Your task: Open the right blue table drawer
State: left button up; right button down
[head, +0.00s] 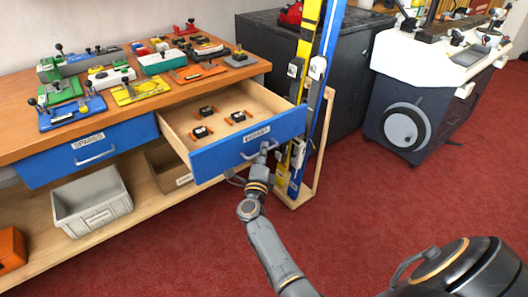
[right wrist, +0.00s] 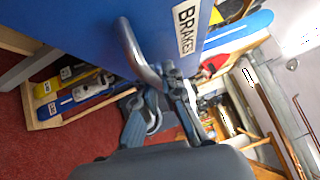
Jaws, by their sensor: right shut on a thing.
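The right blue drawer (head: 222,157), labelled BRAKES, stands pulled well out of the wooden bench. Its pale wooden inside shows, with several small black and orange parts (head: 201,132) on its floor. My right gripper (head: 265,153) is at the drawer's front, shut on its metal handle. In the right wrist view, the handle (right wrist: 138,52) runs down from the blue front to between the fingers (right wrist: 160,104). The left blue drawer (head: 60,165), labelled SPARES, is shut. My left gripper is not in view.
Binding jigs and blocks crowd the bench top (head: 20,140). A grey bin (head: 92,202) and a cardboard box (head: 165,168) are on the shelf below. A wooden rack with skis (head: 326,150) stands close to the open drawer's right side. Red carpet (head: 400,215) is clear at right.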

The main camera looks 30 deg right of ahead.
jog(key=c, duration=1.7)
grip_release()
jog(key=shift+a+f, duration=0.1)
jog(key=shift+c, duration=0.2)
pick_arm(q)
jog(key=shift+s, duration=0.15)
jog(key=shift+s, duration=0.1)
pick_arm(e)
jog(key=v, duration=0.8)
jog(key=shift+a+f, duration=0.1)
